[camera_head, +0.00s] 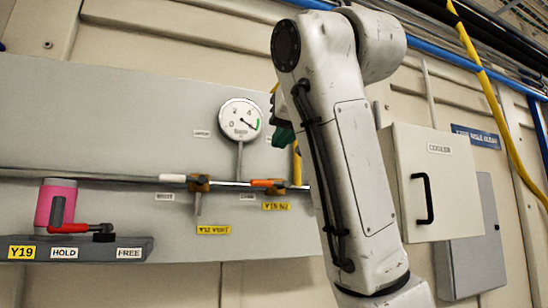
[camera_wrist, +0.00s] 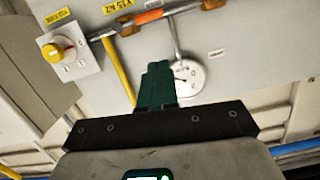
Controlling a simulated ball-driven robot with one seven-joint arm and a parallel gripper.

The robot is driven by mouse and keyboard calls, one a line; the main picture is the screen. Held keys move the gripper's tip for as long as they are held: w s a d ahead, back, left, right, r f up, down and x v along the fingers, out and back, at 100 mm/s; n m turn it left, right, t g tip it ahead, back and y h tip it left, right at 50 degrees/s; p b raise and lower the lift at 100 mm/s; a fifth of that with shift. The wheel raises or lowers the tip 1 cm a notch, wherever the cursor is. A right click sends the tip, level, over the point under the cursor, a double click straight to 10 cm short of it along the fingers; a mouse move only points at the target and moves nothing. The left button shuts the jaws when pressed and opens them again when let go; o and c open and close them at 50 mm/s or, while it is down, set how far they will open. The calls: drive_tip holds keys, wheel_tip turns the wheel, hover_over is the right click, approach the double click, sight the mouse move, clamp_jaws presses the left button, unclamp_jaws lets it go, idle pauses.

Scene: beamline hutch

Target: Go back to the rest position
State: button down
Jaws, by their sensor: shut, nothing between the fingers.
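My gripper (camera_wrist: 157,84) shows in the wrist view with its green fingers together and nothing between them. It is in front of the grey panel (camera_wrist: 232,35), with the round gauge (camera_wrist: 193,78) partly behind and to the right of the fingers. In the head view my white arm stands upright across the middle. Only a bit of green of my gripper (camera_head: 282,134) shows at the arm's left edge, just right of the gauge (camera_head: 240,119). The fingertips are mostly hidden there by the arm.
A pipe with an orange-handled valve (camera_head: 266,183) and a white-handled valve (camera_head: 172,178) crosses the panel. A pink cylinder (camera_head: 52,201) and red lever (camera_head: 80,229) are at lower left. A white cabinet (camera_head: 443,205) stands right of my arm. A yellow knob (camera_wrist: 53,53) shows in the wrist view.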

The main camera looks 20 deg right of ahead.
drive_tip(key=s, duration=0.2)
drive_tip(key=shift+s+r+b, duration=0.2)
drive_tip(key=shift+s+b, duration=0.1)
drive_tip(key=shift+s, duration=0.05)
drive_tip(key=w+d+f+g, duration=0.1)
drive_tip(key=w+f, duration=0.2)
drive_tip(key=f, duration=0.4)
drive_tip(key=w+f+g, duration=0.1)
drive_tip(key=w+f, duration=0.2)
drive_tip(key=f, duration=0.5)
wheel_tip(320, 180, down, 40)
drive_tip(key=s+d+f+g, duration=0.1)
drive_tip(key=s+d+g, duration=0.15)
drive_tip(key=g, duration=0.25)
drive_tip(key=s+d+f+g+b, duration=0.1)
drive_tip(key=s+f+g, duration=0.1)
drive_tip(key=s+f, duration=0.65)
drive_tip(key=s+d+f+g, duration=0.1)
drive_tip(key=s+f+g, duration=0.1)
drive_tip(key=s+f, duration=0.65)
drive_tip(key=s+d+f+g, duration=0.1)
drive_tip(key=s+f+g, duration=0.1)
drive_tip(key=s+f, duration=0.5)
drive_tip(key=s+d+f+g, duration=0.1)
drive_tip(key=s+f, duration=0.6)
drive_tip(key=s, duration=0.6)
drive_tip(key=shift+s+d+g, duration=0.25)
drive_tip(key=shift+g, duration=0.15)
